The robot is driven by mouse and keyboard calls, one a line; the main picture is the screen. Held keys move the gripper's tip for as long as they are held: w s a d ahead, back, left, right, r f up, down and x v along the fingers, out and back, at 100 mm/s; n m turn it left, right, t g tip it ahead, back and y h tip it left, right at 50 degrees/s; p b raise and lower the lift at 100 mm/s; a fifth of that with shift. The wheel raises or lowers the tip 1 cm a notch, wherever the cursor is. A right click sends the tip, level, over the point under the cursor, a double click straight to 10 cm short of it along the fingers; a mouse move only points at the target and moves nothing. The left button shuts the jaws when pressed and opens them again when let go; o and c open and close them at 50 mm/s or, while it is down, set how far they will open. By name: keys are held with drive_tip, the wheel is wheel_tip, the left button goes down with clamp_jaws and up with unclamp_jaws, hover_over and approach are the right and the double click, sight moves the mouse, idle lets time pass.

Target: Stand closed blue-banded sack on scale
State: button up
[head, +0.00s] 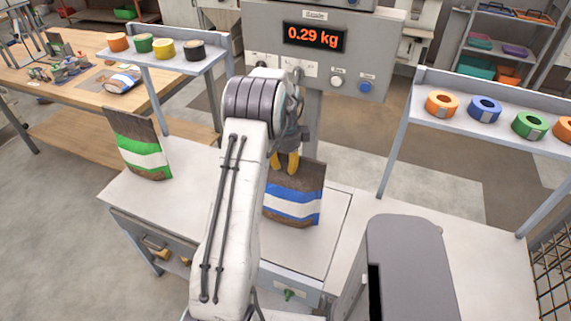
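A brown sack with blue and white bands (292,205) stands roughly upright on the scale's pale plate (318,258), partly hidden on its left by my arm. The scale display (315,37) reads 0.29 kg. My gripper (286,164) points down at the sack's top edge, and its yellow fingertips overlap that edge in the head view. The fingertips are close together. I cannot tell whether they pinch the sack or only stand against it. The sack's top is partly covered by the fingers, so its closure is not clear.
A green-banded sack (140,145) stands on the bench to the left. Tape rolls sit on the left shelf (180,58) and right shelf (470,98). A grey housing (405,262) stands at the front right.

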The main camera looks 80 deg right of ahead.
drive_tip(key=shift+o, duration=0.8)
wheel_tip(320, 180, up, 12)
drive_tip(key=shift+a, duration=0.3)
